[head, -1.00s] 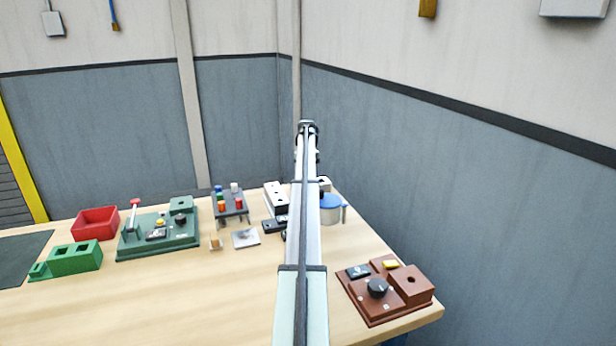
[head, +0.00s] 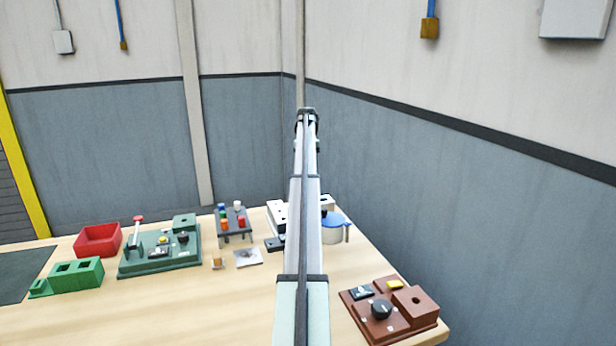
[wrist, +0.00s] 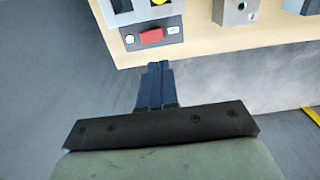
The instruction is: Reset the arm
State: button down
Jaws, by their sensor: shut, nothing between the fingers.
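My gripper (wrist: 155,85) shows in the wrist view as dark blue fingers pressed together, with nothing between them. It hangs beyond the edge of the wooden table, over the grey floor or wall area, apart from every object. In the head view my arm runs straight up the middle of the picture, and the fingers cannot be made out there.
The wooden table (head: 170,315) holds a red bin (head: 98,241), a green block (head: 75,275), a green station (head: 160,250), a rack of coloured pieces (head: 232,222), a blue-lidded pot (head: 335,228) and a brown station (head: 390,310). A red switch (wrist: 151,36) shows near the table edge.

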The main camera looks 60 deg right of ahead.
jog(key=shift+r, duration=0.55)
